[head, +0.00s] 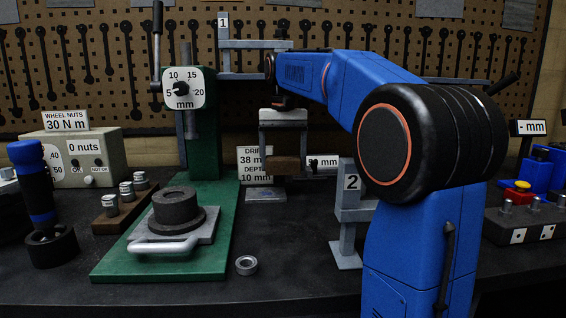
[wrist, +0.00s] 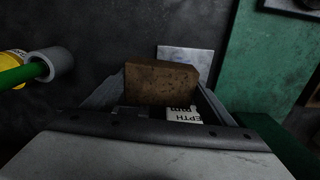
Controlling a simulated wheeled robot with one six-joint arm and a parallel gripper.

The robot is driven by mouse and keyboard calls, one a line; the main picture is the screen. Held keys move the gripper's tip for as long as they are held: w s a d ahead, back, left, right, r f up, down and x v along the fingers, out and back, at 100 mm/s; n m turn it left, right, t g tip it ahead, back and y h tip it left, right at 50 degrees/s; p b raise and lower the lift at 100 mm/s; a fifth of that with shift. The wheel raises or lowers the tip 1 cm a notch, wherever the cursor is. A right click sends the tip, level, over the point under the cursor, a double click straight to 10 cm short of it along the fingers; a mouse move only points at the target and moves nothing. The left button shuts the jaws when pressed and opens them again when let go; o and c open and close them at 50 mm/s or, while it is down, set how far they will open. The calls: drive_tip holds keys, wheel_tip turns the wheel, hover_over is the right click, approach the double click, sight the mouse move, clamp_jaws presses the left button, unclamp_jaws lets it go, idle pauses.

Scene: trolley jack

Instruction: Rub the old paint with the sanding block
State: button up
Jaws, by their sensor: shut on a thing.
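My gripper (head: 283,157) hangs over the bench behind the green press base. It is shut on a brown block (head: 285,166), which looks like the sanding block. In the wrist view the block (wrist: 160,82) sits between the two grey fingers. A pale grey plate (head: 265,195) lies on the bench below and a little left of the block. The plate also shows beyond the block in the wrist view (wrist: 187,56), partly covered by it. The block appears above the plate, apart from it. I cannot make out old paint on the plate.
A sign with drift and depth values (head: 254,156) stands close by the gripper. The green press (head: 205,130) is at left, stand 2 (head: 348,215) at right. A yellow and green thing with a grey ring (wrist: 52,65) shows in the wrist view. The front bench is mostly clear around a small ring (head: 246,265).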

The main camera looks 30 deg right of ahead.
drive_tip(key=shift+r, duration=1.5)
